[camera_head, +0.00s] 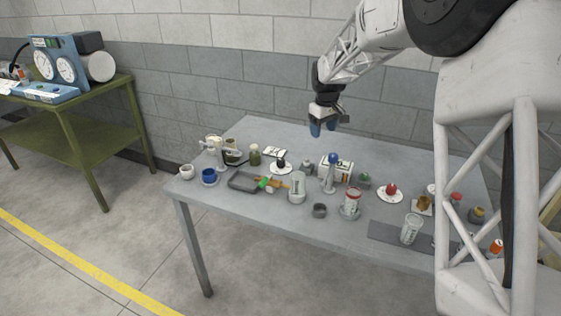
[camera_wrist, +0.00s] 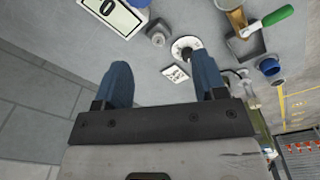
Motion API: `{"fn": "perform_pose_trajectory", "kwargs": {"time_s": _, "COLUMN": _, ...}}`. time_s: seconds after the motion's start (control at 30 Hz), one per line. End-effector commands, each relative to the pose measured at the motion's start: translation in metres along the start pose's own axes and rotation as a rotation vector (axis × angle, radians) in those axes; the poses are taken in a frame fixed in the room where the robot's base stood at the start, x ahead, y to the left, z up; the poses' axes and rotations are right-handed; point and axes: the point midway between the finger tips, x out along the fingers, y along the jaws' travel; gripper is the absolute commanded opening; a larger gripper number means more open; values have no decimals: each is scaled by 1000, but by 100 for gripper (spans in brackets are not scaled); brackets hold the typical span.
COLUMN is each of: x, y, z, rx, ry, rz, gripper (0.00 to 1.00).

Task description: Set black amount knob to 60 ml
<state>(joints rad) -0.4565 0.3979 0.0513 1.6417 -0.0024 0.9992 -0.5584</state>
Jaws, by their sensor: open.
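A black knob (camera_head: 281,163) sits on a round white dial plate (camera_head: 281,171) near the back middle of the table. In the wrist view the dial plate (camera_wrist: 178,43) shows beyond the fingers, with the dark knob (camera_wrist: 187,53) on it; its setting is too small to read. A white display (camera_wrist: 110,13) with a large "0" is partly cut off at the top of the wrist view. My gripper (camera_head: 322,129) is raised above the table's back edge, apart from the knob and to its right. Its blue fingers (camera_wrist: 162,82) are open with nothing between them.
A red knob (camera_head: 390,189) on another white plate stands further right. A small white card (camera_head: 275,151) lies behind the black knob. The back table strip is fairly clear.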

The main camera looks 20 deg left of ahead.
Motion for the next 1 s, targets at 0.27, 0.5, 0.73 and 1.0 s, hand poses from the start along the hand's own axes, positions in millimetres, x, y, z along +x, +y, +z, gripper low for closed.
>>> {"fn": "perform_pose_trajectory", "kwargs": {"time_s": 0.27, "x": 51, "y": -13, "z": -70, "rx": -109, "ry": -16, "rz": -14, "gripper": 65}}
{"fn": "perform_pose_trajectory", "kwargs": {"time_s": 0.5, "x": 96, "y": -30, "z": -125, "rx": -203, "ry": -28, "rz": -25, "gripper": 65}}
{"fn": "perform_pose_trajectory", "kwargs": {"time_s": 0.73, "x": 130, "y": -45, "z": -163, "rx": -270, "ry": -36, "rz": -33, "gripper": 65}}
{"fn": "perform_pose_trajectory", "kwargs": {"time_s": 1.0, "x": 143, "y": -50, "z": -176, "rx": -294, "ry": -38, "rz": -35, "gripper": 65}}
